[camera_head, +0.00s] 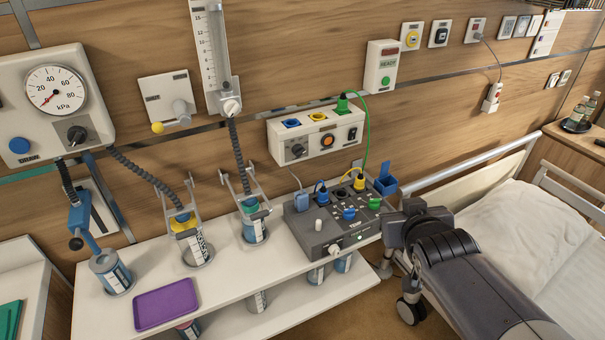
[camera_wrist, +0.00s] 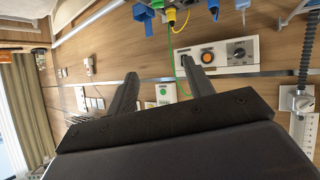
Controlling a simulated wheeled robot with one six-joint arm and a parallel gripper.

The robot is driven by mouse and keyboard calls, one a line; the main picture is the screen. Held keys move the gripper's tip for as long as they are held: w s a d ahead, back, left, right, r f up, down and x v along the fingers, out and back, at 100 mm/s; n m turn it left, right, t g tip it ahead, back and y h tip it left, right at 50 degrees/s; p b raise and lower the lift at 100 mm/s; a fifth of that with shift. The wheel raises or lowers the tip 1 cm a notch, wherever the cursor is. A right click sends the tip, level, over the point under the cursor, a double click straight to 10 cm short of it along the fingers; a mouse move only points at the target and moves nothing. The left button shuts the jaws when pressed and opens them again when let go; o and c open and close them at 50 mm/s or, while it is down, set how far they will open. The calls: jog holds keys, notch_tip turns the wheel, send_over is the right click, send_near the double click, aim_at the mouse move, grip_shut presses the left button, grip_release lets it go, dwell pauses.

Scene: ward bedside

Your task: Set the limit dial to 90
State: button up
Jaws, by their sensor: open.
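Two black knobs show in the head view, and I cannot read which is the limit dial. One knob (camera_head: 298,150) is at the left end of a white wall panel (camera_head: 318,152) with an orange button. It also shows in the wrist view (camera_wrist: 239,53), which is upside down. The other knob (camera_head: 77,134) is under the kPa gauge (camera_head: 56,90), whose needle points low on the left. My gripper (camera_wrist: 160,68) is open and empty, its fingers apart, touching neither knob. In the head view my arm is at the right, and its fingers are not clear there.
A grey console (camera_head: 335,232) with knobs, plugs and cables stands on the white trolley (camera_head: 235,285). A green cable (camera_head: 368,130) hangs from the panel. Hoses and jars stand left of the console, near a purple tray (camera_head: 166,304). A bed (camera_head: 525,235) is at the right.

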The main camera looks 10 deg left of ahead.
jog(key=w+a+f+n+t+y+b, duration=0.3)
jog(key=w+a+n+y+b, duration=0.25)
jog(key=w+a, duration=0.35)
jog(key=n+y+b, duration=0.3)
jog(key=y+b, duration=0.1)
jog(key=b, duration=0.1)
send_near(301, 155)
jog(key=p+x, duration=0.1)
jog(key=x, duration=0.8)
jog(key=shift+w+r+p, duration=0.1)
jog(key=shift+w+p, duration=0.05)
jog(key=shift+p, duration=0.25)
jog(key=shift+c, duration=0.4)
jog(key=c, duration=0.9)
